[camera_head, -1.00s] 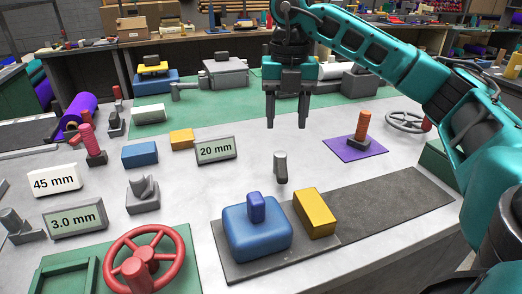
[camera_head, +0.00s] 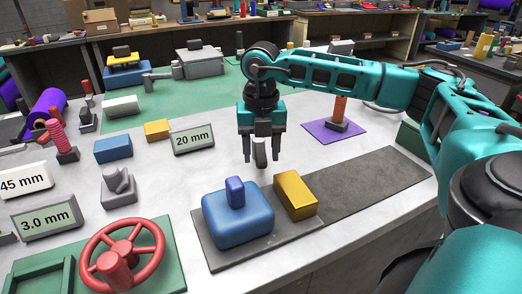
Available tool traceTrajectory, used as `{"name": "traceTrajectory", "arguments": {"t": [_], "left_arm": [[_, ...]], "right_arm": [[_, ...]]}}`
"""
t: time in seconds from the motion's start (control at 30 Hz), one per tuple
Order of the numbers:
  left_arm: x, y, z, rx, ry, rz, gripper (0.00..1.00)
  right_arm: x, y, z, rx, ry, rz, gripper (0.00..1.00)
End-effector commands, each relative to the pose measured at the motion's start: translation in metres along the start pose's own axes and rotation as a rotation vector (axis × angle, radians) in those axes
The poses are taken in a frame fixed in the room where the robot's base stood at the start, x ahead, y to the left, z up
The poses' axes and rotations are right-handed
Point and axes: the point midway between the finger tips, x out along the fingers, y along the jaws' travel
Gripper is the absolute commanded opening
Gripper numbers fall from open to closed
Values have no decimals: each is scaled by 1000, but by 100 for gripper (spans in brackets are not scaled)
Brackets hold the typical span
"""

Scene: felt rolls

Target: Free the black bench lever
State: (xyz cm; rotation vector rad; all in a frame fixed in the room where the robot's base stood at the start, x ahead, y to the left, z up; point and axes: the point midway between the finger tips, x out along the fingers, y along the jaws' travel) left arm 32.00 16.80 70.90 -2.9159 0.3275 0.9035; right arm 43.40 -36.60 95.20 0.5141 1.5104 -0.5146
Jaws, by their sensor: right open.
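A short dark grey lever (camera_head: 260,158) stands upright on the pale bench top, just behind the dark mat; I take it for the black bench lever. My right gripper (camera_head: 261,157) points down, open, with a finger on each side of the lever in the picture. I see no clear contact, and the lever's upper part is hidden by the gripper. My left gripper is not in view.
A blue weight (camera_head: 237,218) with a knob and a yellow block (camera_head: 295,194) sit on the dark mat (camera_head: 365,183) in front. A red handwheel (camera_head: 122,255) is at front left. A red-handled post (camera_head: 339,112) stands on a purple pad (camera_head: 318,133) to the right.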

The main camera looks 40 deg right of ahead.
Motion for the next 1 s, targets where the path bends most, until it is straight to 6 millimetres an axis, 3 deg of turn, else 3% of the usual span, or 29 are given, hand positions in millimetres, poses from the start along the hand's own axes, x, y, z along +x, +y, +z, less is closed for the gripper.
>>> {"name": "traceTrajectory", "arguments": {"t": [0.27,0.83,1.0], "left_arm": [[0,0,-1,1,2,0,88],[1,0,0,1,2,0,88],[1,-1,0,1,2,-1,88]], "right_arm": [[2,0,0,0,-1,1,53],[1,0,0,0,-1,1,1],[1,0,0,0,-1,1,0]]}}
